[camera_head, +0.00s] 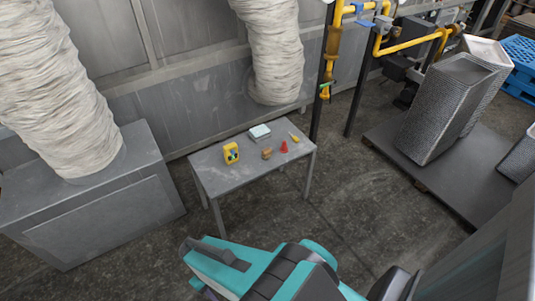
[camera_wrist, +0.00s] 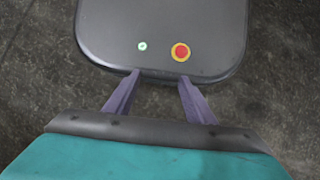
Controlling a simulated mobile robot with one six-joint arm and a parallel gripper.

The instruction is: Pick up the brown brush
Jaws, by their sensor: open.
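A small brown object (camera_head: 267,153), which looks like the brown brush, sits on the grey table (camera_head: 232,178) in the head view, near the middle of the front part of the top. It is too small for me to make out bristles or a handle. My gripper (camera_wrist: 160,77) shows in the wrist view with two purple fingers apart and nothing between them. It is well away from the table, and the brush is not in the wrist view. In the head view my teal arm is at the bottom, nearer than the table.
Around the brush stand a yellow container (camera_head: 231,153), a pale blue-white box (camera_head: 260,132), a red item (camera_head: 284,147) and a small yellow item (camera_head: 295,138). A grey metal cabinet (camera_head: 100,205) stands left, a pallet of stacked trays (camera_head: 445,105) right. Floor before the table is clear.

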